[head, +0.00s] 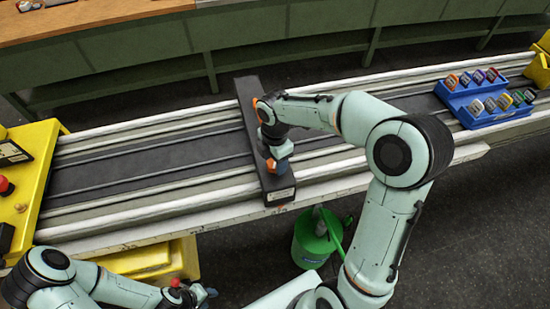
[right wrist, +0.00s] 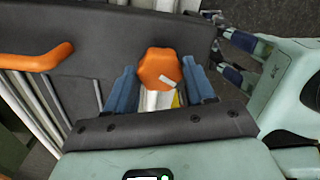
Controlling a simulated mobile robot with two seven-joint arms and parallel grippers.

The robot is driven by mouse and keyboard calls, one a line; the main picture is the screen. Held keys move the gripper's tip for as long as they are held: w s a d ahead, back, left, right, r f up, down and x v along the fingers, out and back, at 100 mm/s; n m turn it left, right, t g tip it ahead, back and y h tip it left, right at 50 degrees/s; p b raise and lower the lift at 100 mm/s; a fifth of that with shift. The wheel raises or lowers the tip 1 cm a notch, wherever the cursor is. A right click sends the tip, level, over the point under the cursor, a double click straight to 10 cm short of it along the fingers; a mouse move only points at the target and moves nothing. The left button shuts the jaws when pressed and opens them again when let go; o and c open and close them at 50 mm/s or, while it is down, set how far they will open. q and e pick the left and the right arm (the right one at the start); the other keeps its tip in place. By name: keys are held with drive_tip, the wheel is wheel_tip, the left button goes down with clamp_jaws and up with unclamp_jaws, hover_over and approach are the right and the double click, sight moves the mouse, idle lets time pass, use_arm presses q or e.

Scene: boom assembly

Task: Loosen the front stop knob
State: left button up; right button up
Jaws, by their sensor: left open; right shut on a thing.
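The dark stop bar (head: 246,92) lies across the grey rails of the long bed. An orange lobed knob (right wrist: 158,66) shows in the right wrist view between the two blue fingers of my right gripper (right wrist: 160,84), which is shut on it. In the head view my right gripper (head: 276,158) is over the near part of the bar and mostly hides the knob there. My left gripper (head: 206,293) is open and empty at the bottom left, away from the bar.
An orange handle (right wrist: 38,58) is left of the knob. A blue rack (head: 470,108) with several coloured pieces sits on the right rails. A yellow housing (head: 38,165) with a red button (head: 5,186) is at the left. A green can (head: 312,246) stands on the floor.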

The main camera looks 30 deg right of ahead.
drive_tip(key=shift+w+r+n, duration=0.1)
drive_tip(key=shift+n, duration=1.8)
drive_tip(key=o, duration=1)
drive_tip(key=shift+o, duration=0.2)
wheel_tip(320, 180, up, 13)
drive_tip(key=shift+r, duration=0.15)
